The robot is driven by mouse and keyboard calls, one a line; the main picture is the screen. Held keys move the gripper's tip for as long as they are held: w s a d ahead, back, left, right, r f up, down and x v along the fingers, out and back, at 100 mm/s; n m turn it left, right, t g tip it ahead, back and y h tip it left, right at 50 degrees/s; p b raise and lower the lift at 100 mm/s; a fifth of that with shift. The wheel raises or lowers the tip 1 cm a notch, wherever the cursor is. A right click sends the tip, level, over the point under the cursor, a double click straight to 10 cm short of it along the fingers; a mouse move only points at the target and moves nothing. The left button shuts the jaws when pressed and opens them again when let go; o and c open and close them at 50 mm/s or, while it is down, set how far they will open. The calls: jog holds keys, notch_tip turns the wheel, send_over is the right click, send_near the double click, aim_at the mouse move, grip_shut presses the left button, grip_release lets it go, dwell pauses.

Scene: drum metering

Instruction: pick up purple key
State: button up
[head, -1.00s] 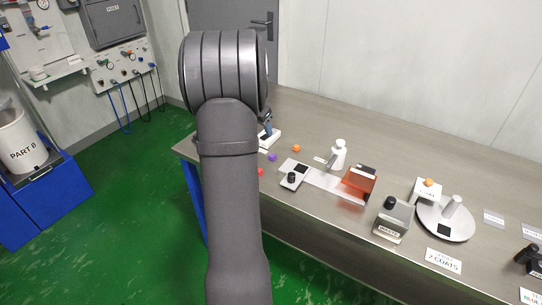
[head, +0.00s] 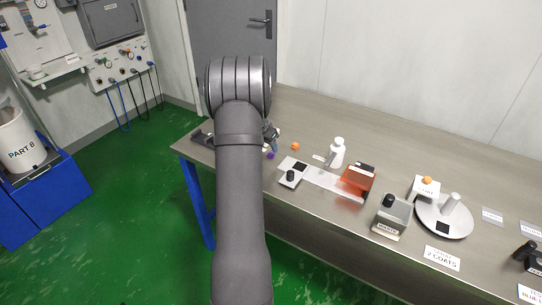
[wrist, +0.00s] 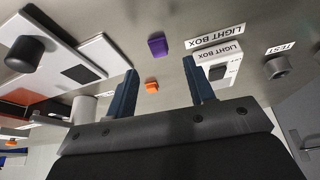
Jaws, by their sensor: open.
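The purple key (head: 270,155) is a small block on the bench, just right of my arm in the head view. In the wrist view the purple key (wrist: 157,45) lies beyond my fingertips, roughly in line with the gap between them. My gripper (wrist: 159,68) is open with its two blue fingers apart, and nothing is held. In the head view my gripper (head: 271,134) is mostly hidden behind my arm, with a bit of it showing close behind the key.
An orange key (wrist: 152,87) shows between the fingers in the wrist view; it also shows in the head view (head: 295,146). A light box (wrist: 216,64) is to the right. A white plate with a black knob (head: 289,179) and a white bottle (head: 337,153) stand nearby.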

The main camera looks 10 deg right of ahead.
jog(key=x, duration=0.4)
jog(key=shift+f, duration=0.35)
jog(key=c, duration=1.1)
